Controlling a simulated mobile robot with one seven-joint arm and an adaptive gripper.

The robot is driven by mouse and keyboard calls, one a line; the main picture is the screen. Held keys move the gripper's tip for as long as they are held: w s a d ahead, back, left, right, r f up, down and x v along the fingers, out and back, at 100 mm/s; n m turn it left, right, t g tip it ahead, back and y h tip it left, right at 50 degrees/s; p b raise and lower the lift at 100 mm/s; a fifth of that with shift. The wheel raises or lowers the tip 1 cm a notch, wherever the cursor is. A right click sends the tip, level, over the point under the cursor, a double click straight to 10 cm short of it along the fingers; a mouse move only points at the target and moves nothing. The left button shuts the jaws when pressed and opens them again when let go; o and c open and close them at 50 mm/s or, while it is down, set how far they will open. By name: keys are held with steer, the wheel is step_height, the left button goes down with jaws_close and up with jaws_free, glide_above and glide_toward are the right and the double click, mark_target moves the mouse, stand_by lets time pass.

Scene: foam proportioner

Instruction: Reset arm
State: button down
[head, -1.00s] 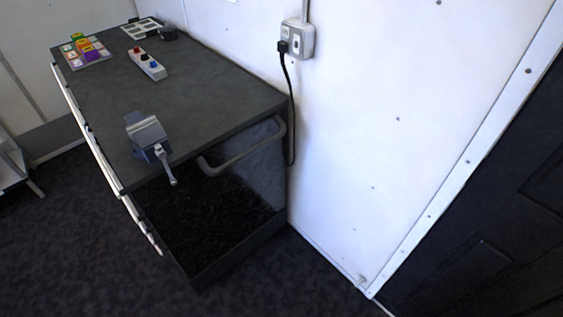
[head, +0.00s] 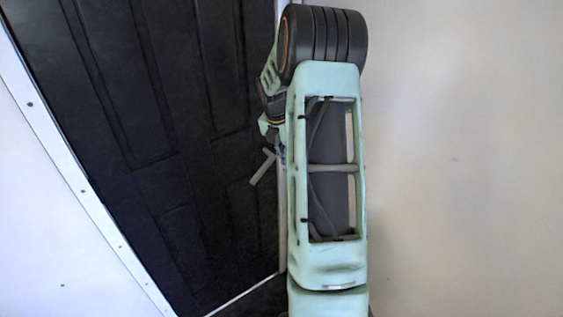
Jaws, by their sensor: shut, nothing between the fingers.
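My mint-green arm stands upright in the middle of the head view, with a black ribbed joint at its top. Part of a farther arm link shows just left of it, partly behind the upright link.
A dark panelled door (head: 165,130) in a white frame (head: 70,165) fills the left half. A pale bare wall (head: 465,150) is on the right.

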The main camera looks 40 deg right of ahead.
steer(key=s+d+v, duration=0.1)
steer(key=v, duration=0.6)
steer(key=shift+r, duration=0.2)
